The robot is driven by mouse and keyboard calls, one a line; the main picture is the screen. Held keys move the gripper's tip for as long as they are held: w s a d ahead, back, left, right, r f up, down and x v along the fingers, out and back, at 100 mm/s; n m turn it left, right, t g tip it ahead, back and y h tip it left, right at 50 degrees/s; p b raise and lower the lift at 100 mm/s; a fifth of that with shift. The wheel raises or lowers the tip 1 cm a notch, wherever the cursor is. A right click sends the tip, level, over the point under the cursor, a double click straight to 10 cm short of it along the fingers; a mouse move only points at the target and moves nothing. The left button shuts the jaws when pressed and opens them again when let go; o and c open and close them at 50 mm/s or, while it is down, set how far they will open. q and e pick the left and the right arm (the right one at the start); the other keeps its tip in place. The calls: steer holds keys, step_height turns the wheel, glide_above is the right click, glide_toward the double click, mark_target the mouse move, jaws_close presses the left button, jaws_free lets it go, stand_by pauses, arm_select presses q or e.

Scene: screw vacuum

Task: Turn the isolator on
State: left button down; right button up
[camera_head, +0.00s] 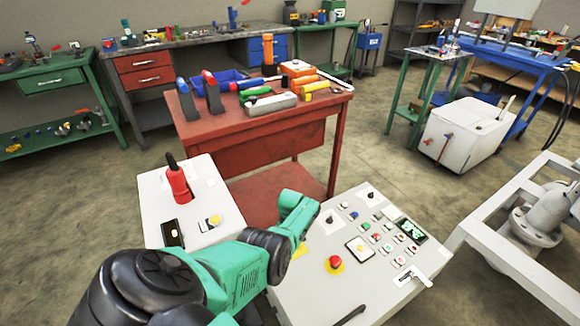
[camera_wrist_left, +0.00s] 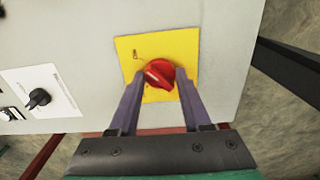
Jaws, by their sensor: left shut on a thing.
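The isolator is a red rotary knob (camera_wrist_left: 160,74) on a yellow plate (camera_wrist_left: 128,48), on the side face of a light grey cabinet, in the left wrist view. My left gripper (camera_wrist_left: 161,84) has one finger on each side of the knob and is shut on it. A pale mark shows on the knob's left part; its exact angle is hard to read. In the head view my green and black left arm covers the knob and fingers; only a yellow corner (camera_head: 300,252) shows beside the control panel (camera_head: 315,285). My right gripper is not in view.
The panel carries several buttons, a red emergency stop (camera_head: 335,262) and a small screen (camera_head: 411,231). A second grey box with a red handle (camera_head: 178,184) stands at the left. A black selector (camera_wrist_left: 39,97) is near the knob. A red workbench (camera_head: 250,120) with tools stands behind.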

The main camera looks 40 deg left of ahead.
arm_select(q)
steer(key=shift+c, duration=1.8)
jaws_free()
step_height(320, 180, up, 8)
steer(key=p, duration=0.6)
steer(key=shift+r, duration=0.25)
step_height(320, 180, up, 6)
steer(key=p, duration=0.2)
